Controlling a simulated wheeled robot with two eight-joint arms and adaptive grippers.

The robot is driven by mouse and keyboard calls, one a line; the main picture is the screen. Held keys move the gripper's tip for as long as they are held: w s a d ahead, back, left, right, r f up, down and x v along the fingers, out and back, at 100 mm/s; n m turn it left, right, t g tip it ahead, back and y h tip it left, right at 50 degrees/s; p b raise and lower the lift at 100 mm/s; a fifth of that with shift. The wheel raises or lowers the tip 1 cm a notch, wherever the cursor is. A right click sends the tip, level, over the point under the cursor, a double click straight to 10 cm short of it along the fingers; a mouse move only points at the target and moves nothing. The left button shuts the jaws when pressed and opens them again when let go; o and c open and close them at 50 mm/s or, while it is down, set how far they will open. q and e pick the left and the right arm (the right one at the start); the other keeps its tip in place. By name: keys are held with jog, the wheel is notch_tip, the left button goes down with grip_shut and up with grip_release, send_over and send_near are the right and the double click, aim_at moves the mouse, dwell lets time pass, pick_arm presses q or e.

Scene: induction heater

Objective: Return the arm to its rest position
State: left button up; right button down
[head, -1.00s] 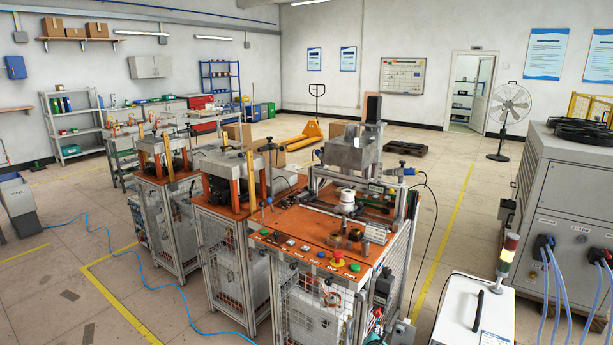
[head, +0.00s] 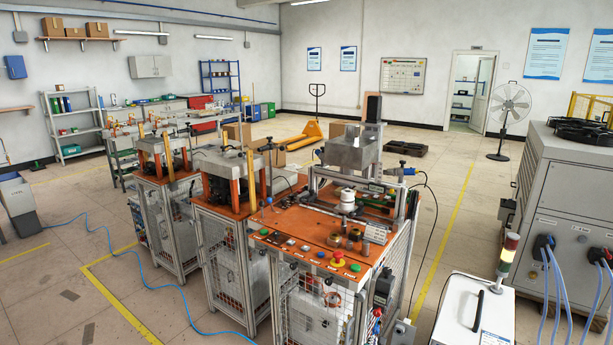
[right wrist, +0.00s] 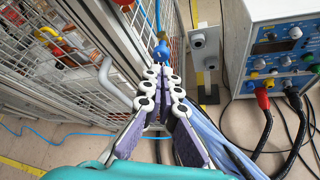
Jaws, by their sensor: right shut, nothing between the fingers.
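My right gripper (right wrist: 162,75) fills the lower middle of the right wrist view. Its grey linked fingers with dark purple pads are shut, tips together, with nothing between them. Part of my teal arm shows at the bottom edge. In the head view the gripper is at most a small dark shape low down by the front bench and cannot be made out clearly. My left gripper is not in view.
In the right wrist view, a wire mesh guard (right wrist: 60,80) and frame stand left. A power unit (right wrist: 285,45) with red and black leads stands right; blue cables (right wrist: 225,145) run close beside the fingers. The orange-topped bench (head: 315,232) and white cabinet (head: 468,318) flank a narrow gap.

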jog(key=shift+r, duration=0.1)
jog(key=s+r+m+g, duration=0.1)
jog(key=s+r+m, duration=0.3)
jog(key=r, duration=0.5)
jog(key=s+a+r+m+g+y, duration=0.1)
jog(key=s+r+m, duration=0.3)
jog(key=r, duration=0.4)
jog(key=s+r+m, duration=0.4)
jog(key=r, duration=0.5)
jog(key=s+a+r+m+g+y, duration=0.1)
jog(key=s+r+m, duration=0.25)
jog(key=s, duration=0.55)
jog(key=s+a+r+m+g+y, duration=0.1)
jog(key=s+r+m, duration=0.25)
jog(key=s, duration=0.45)
jog(key=s+a+f+m, duration=0.1)
jog(key=s+f+m, duration=0.1)
jog(key=s, duration=0.5)
jog(key=s+a+f+m+g+y, duration=0.1)
jog(key=s+m, duration=0.3)
jog(key=s, duration=0.4)
jog(key=shift+s+a+f+m, duration=0.3)
jog(key=shift+a+f, duration=0.05)
jog(key=shift+a, duration=0.25)
